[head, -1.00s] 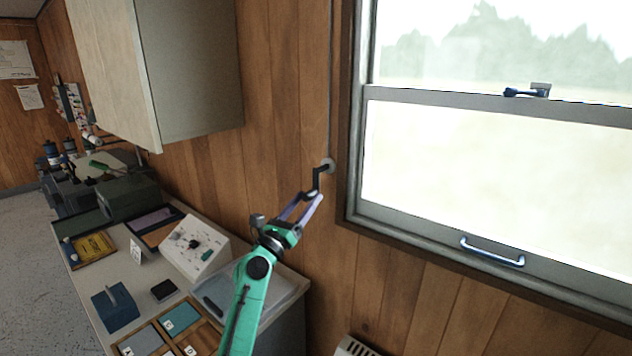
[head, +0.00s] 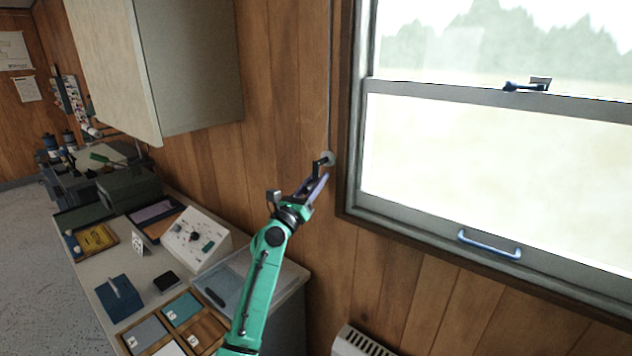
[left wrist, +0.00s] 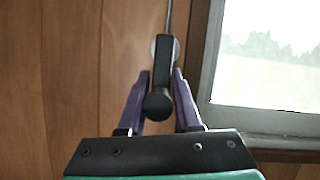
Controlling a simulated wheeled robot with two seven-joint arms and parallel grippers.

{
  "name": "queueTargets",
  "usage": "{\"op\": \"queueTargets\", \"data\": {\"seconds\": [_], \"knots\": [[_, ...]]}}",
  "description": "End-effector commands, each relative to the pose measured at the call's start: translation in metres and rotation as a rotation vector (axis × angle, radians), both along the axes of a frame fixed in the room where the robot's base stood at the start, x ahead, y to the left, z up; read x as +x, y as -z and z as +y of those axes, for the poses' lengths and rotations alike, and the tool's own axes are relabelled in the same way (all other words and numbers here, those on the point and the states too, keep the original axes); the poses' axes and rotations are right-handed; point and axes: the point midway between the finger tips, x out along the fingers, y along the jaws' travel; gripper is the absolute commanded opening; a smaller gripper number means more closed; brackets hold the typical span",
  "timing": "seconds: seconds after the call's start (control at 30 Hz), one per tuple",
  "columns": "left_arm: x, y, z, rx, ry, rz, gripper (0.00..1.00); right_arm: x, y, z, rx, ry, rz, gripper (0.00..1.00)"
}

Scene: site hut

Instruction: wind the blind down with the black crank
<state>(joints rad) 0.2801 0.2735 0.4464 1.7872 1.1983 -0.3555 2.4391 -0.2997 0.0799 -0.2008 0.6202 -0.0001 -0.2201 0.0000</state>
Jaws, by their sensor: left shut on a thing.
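The black crank (head: 320,163) sits on a round grey mount on the wood wall, just left of the window frame. In the left wrist view the crank (left wrist: 163,75) hangs from its mount, with its rounded knob end toward me. My left gripper (head: 317,182) reaches it from below. Its purple fingers (left wrist: 160,88) are on either side of the crank handle, shut on it, and hide part of it in the head view. A thin rod or cord (head: 330,75) runs up the wall from the mount. The blind itself is not in view. My right gripper is not in view.
The window (head: 480,160) with a blue handle (head: 489,244) is to the right. A wall cabinet (head: 185,65) hangs at upper left. A cluttered counter (head: 100,285) with a white control box (head: 197,240) lies below left. A white heater (head: 360,342) stands at the bottom.

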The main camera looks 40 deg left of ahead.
Motion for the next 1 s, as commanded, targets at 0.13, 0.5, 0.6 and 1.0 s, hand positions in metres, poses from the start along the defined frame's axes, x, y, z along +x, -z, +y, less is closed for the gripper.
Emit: {"op": "queueTargets", "data": {"seconds": [0.13, 0.5, 0.6, 1.0], "knots": [[-0.001, 0.000, 0.003, 0.016, -0.004, -0.002, 0.00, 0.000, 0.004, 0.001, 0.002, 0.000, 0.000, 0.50], [-0.001, 0.000, 0.005, 0.055, -0.005, -0.003, 0.00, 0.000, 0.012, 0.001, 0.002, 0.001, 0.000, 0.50], [-0.001, -0.001, 0.006, 0.069, -0.007, -0.003, 0.00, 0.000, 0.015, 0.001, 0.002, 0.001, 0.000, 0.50], [-0.002, 0.000, 0.012, 0.176, -0.011, -0.005, 0.00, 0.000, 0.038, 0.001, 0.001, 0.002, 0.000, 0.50]]}}
